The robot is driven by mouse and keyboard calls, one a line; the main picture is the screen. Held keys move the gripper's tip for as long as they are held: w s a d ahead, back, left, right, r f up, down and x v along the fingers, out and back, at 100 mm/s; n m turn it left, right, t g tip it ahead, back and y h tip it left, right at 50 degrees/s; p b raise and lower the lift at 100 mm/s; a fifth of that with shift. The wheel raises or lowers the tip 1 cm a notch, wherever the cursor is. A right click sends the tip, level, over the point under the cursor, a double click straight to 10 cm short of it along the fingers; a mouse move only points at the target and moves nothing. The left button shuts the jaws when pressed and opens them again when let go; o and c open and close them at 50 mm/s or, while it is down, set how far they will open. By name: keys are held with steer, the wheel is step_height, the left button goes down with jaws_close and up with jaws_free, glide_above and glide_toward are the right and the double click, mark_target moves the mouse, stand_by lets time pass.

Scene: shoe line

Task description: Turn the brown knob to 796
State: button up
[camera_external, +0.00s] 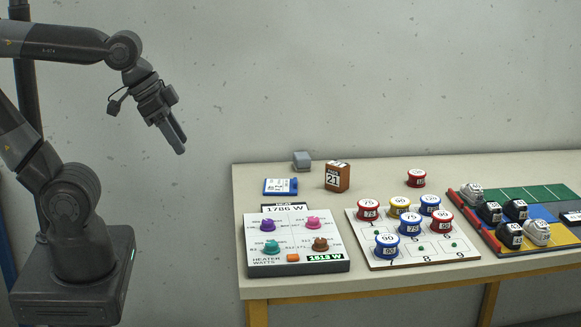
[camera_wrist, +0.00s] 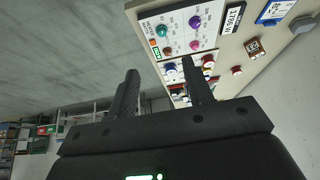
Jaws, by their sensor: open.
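The heater panel (camera_external: 287,265) is a white board at the table's near left, with purple, pink, teal and brown knobs. The brown knob (camera_external: 320,244) is at its lower right; in the wrist view the brown knob (camera_wrist: 168,50) looks small. A black sign (camera_external: 284,209) behind the panel reads 1786 W. A green display (camera_external: 325,257) at the front reads about 1818 W. My gripper (camera_external: 179,145) is open and empty, high in the air left of the table, well apart from the panel. Its two fingers (camera_wrist: 160,88) also show in the wrist view.
The purple knob (camera_external: 268,225), pink knob (camera_external: 313,222) and teal knob (camera_external: 271,247) stand close around the brown one. An orange block (camera_external: 292,257) is at the panel's front. A board with round tins (camera_external: 428,251) is to the right. A wooden calendar block (camera_external: 337,177) stands behind.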

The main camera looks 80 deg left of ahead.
steer(key=w+n+g, duration=0.1)
steer(key=w+n, duration=0.1)
steer(key=w, duration=0.5)
steer(key=n+g, duration=0.5)
steer(key=n, duration=0.2)
glide_above(321, 240)
step_height(321, 240, down, 13)
step_height(321, 240, down, 10)
steer(key=shift+w+f, duration=0.1)
steer(key=shift+c, duration=0.2)
steer(key=c, duration=1)
steer(key=shift+o, duration=0.2)
